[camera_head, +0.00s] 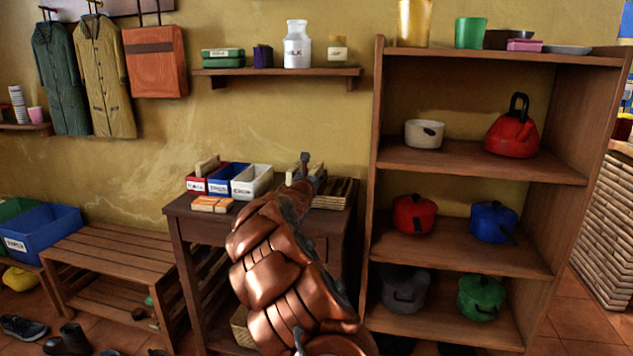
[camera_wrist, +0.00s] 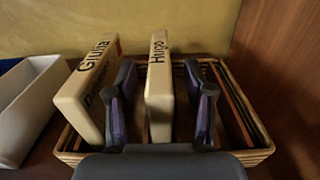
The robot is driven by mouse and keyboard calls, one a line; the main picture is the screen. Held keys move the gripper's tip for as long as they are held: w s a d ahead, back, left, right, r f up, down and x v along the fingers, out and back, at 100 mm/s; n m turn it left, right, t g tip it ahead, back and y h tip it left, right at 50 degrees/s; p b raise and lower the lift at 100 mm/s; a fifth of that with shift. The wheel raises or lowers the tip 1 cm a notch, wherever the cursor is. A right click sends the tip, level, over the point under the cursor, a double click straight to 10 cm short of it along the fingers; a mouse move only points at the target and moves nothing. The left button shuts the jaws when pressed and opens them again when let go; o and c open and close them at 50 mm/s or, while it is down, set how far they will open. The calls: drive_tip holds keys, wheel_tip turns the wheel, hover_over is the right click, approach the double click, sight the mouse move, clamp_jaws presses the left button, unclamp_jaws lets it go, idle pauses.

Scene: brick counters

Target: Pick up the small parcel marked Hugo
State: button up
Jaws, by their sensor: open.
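The small parcel marked Hugo (camera_wrist: 159,88) is a cream, upright slab with its name on the top edge. My gripper (camera_wrist: 160,72) is open, with one dark finger on each side of the Hugo parcel. The left finger is in the gap between Hugo and a similar parcel marked Giulia (camera_wrist: 85,95); I cannot tell whether either finger touches Hugo. In the head view my gripper (camera_head: 304,170) is over the basket (camera_head: 333,196) on the small dark table, and my copper arm hides part of it.
A white box (camera_wrist: 28,110) is left of the basket. Red (camera_head: 196,184) and blue (camera_head: 222,179) boxes stand further left on the table (camera_head: 186,210), with orange packets (camera_head: 212,204) in front. A tall wooden shelf (camera_head: 376,130) rises close on the right.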

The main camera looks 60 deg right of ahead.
drive_tip(key=shift+c, duration=0.4)
clamp_jaws()
